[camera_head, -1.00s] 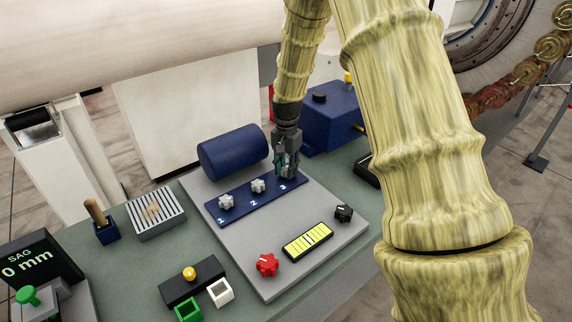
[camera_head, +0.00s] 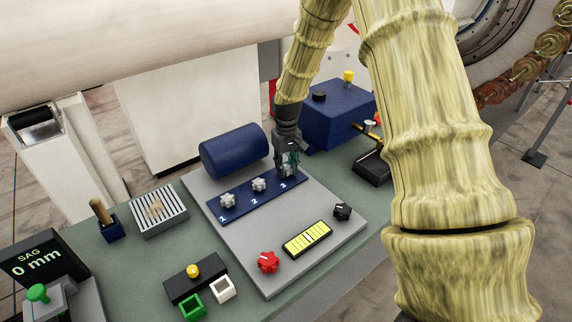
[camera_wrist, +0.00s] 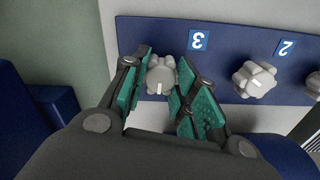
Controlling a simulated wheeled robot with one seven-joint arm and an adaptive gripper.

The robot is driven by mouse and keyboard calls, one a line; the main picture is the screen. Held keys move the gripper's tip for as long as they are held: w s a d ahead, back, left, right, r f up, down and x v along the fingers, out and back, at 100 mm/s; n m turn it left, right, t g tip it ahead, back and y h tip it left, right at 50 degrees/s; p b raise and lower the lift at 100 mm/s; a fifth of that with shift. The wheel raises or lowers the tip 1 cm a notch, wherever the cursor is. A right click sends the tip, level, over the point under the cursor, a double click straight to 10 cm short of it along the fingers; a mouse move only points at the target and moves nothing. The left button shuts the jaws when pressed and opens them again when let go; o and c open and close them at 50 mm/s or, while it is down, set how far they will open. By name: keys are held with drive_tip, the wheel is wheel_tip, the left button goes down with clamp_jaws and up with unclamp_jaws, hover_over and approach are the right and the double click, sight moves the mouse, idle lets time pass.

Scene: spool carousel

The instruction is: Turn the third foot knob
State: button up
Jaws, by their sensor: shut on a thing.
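The third foot knob (camera_wrist: 160,76) is light grey and lobed with a white mark, beside the label "3" on the blue strip (camera_wrist: 230,40). In the wrist view my gripper (camera_wrist: 160,88) has its green pads on either side of this knob, closed around it.
A blue cylinder (camera_head: 234,150) lies behind the strip. A blue box (camera_head: 340,115) stands at the back right. A red knob (camera_head: 268,262), a yellow level bar (camera_head: 307,239) and a black knob (camera_head: 342,211) are in front. The display (camera_head: 40,258) reads SAG 0 mm.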

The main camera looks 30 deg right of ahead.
sight(287, 167)
drive_tip(key=n+p, duration=0.1)
drive_tip(key=n, duration=0.5)
drive_tip(key=shift+r, duration=0.1)
drive_tip(key=n+p, duration=0.1)
drive_tip(key=n, duration=0.5)
drive_tip(key=shift+p, duration=0.35)
drive_tip(key=shift+n, duration=0.3)
drive_tip(key=o, duration=1)
wheel_tip(287, 167, up, 12)
drive_tip(key=shift+f, duration=0.1)
idle(0.3)
